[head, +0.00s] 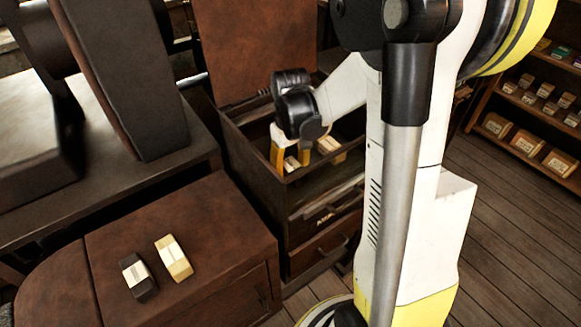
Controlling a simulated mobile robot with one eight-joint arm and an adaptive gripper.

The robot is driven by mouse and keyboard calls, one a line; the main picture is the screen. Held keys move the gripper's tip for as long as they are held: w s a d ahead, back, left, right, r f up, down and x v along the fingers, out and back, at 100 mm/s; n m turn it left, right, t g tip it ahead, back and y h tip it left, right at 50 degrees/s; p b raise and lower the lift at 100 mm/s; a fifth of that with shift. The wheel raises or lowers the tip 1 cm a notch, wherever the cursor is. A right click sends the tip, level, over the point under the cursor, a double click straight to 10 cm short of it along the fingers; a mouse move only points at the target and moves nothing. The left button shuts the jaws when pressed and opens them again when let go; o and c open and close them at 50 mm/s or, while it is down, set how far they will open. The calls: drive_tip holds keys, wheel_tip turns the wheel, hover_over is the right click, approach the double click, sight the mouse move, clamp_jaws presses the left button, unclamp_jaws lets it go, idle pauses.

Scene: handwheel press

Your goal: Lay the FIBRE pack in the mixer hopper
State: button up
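My gripper (291,157) points down inside a dark open-topped cabinet (245,143) with its lid raised. Its two yellow fingertips are apart. A small pale pack (291,165) shows between and just below them; no clear contact is visible. Another pale tan pack (331,150) lies to its right in the cabinet. A cream-and-yellow pack (173,257) and a black pack with a white band (138,276) lie on a brown bench top. No label is readable, so I cannot tell which is the FIBRE pack. I cannot identify the mixer hopper.
The cabinet's raised brown lid (257,45) stands behind my gripper. Drawers (325,232) are below the opening. A large dark machine (125,70) fills the upper left. Shelves (530,130) of small packs stand at right. The wooden floor between is clear.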

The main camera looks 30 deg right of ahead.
sight(291, 164)
drive_tip(key=shift+r, duration=0.1)
wheel_tip(291, 164, up, 12)
drive_tip(key=p, duration=0.4)
drive_tip(key=s+a+r+t, duration=0.2)
drive_tip(key=s+a+t, duration=0.1)
drive_tip(key=s+a, duration=0.2)
drive_tip(key=s+a+r+t, duration=0.3)
drive_tip(key=s+a, duration=0.3)
drive_tip(key=a, duration=0.2)
drive_tip(key=shift+a+r+t, duration=0.25)
drive_tip(key=shift+t, duration=0.35)
drive_tip(key=shift+w, duration=0.1)
